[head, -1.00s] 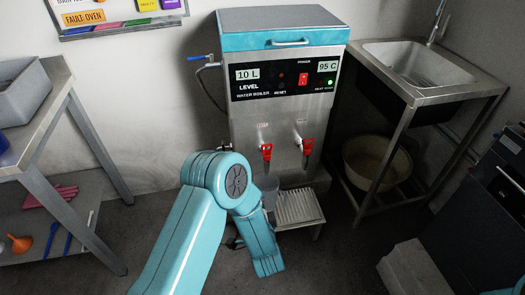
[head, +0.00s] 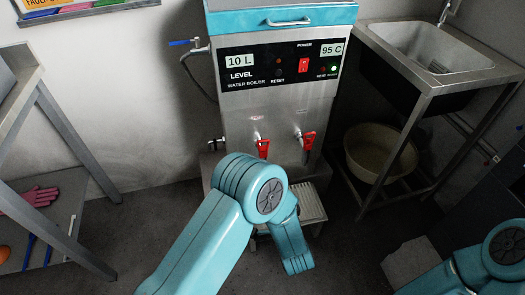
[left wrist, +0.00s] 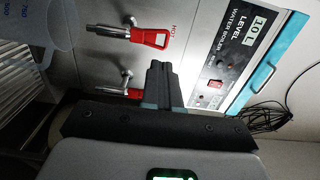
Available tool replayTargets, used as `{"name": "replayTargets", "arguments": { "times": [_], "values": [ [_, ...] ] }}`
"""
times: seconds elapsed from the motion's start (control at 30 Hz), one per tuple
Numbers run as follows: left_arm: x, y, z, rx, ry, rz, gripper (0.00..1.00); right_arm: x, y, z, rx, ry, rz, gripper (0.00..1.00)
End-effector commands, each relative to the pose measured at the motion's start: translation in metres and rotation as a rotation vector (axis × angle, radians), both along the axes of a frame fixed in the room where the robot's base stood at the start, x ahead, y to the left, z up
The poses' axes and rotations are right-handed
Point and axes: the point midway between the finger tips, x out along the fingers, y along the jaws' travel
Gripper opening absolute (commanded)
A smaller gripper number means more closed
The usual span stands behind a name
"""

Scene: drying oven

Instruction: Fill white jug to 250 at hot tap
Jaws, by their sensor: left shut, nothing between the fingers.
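The water boiler (head: 280,100) reads 10 L and 95 C. A slatted drip tray (head: 312,207) sits below the taps, partly behind my arm. A steel sink (head: 440,50) stands at right, a basin (head: 378,152) under it, and a shelf table (head: 75,130) at left.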

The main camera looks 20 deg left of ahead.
Motion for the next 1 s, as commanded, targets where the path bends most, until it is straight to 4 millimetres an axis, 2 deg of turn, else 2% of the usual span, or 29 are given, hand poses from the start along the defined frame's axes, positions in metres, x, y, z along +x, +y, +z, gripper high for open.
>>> {"name": "replayTargets", "arguments": {
  "times": [0.03,0.17,0.4,0.53,0.67,1.0],
  "values": [
    [-0.002,-0.007,-0.002,0.002,-0.003,-0.014,0.0,0.0,0.0,-0.003,0.0,0.0,0.0,0.43],
    [-0.004,-0.013,0.0,0.001,-0.005,-0.025,0.0,0.0,0.0,-0.003,0.0,0.0,0.0,0.43],
    [-0.004,-0.012,0.0,0.001,-0.005,-0.023,0.0,0.0,0.0,-0.003,0.0,0.0,0.0,0.43],
    [0.004,-0.007,0.0,-0.001,-0.008,-0.02,0.0,0.0,0.0,-0.005,0.0,0.0,0.0,0.43],
    [0.023,0.006,-0.001,-0.001,-0.009,-0.015,0.0,0.0,0.0,-0.011,0.0,0.0,0.0,0.43],
    [0.087,0.045,-0.001,0.0,-0.011,-0.015,0.0,0.001,-0.001,-0.029,0.0,-0.002,-0.004,0.43]
  ]
}}
